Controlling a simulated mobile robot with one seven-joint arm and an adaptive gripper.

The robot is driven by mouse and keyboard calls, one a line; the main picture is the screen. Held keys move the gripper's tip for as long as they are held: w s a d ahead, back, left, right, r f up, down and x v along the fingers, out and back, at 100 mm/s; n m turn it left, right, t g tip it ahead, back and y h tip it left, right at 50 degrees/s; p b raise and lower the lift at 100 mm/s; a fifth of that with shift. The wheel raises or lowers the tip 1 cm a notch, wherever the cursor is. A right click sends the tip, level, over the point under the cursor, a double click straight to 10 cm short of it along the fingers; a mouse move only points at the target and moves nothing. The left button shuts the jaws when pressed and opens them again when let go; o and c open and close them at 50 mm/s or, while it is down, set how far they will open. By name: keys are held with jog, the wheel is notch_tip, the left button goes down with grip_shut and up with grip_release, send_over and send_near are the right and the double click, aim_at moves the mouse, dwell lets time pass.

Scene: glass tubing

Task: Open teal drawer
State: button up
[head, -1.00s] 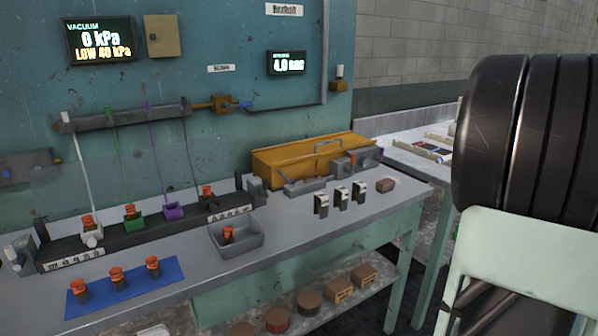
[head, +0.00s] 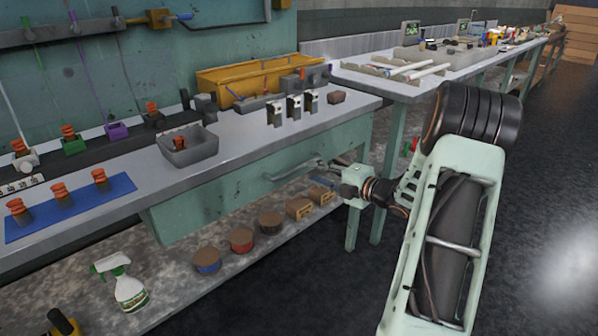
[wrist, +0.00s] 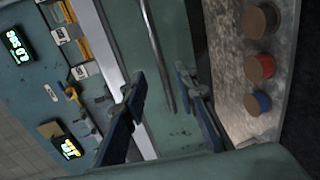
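The teal drawer (head: 220,203) is below the grey bench top in the head view, its front looking flush with the bench. Its long metal bar handle (head: 292,171) runs across the front. My gripper (head: 325,182) is close to the right end of the handle. In the wrist view the handle (wrist: 155,50) runs down the teal drawer front (wrist: 185,35), and its lower end lies in line with the gap between the two dark blue fingers of my gripper (wrist: 162,105). The fingers are apart and nothing is between their pads. Whether they reach around the bar is unclear.
A lower shelf (head: 170,292) holds several round spools and a spray bottle (head: 130,290). The bench top carries a grey tray (head: 188,147), a blue mat (head: 70,212) and a yellow bin (head: 255,75). A second bench stands behind to the right. The floor at right is clear.

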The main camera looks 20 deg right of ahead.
aim_at(301, 168)
jog(key=b+x, duration=0.1)
jog(key=x, duration=0.7)
grip_shut()
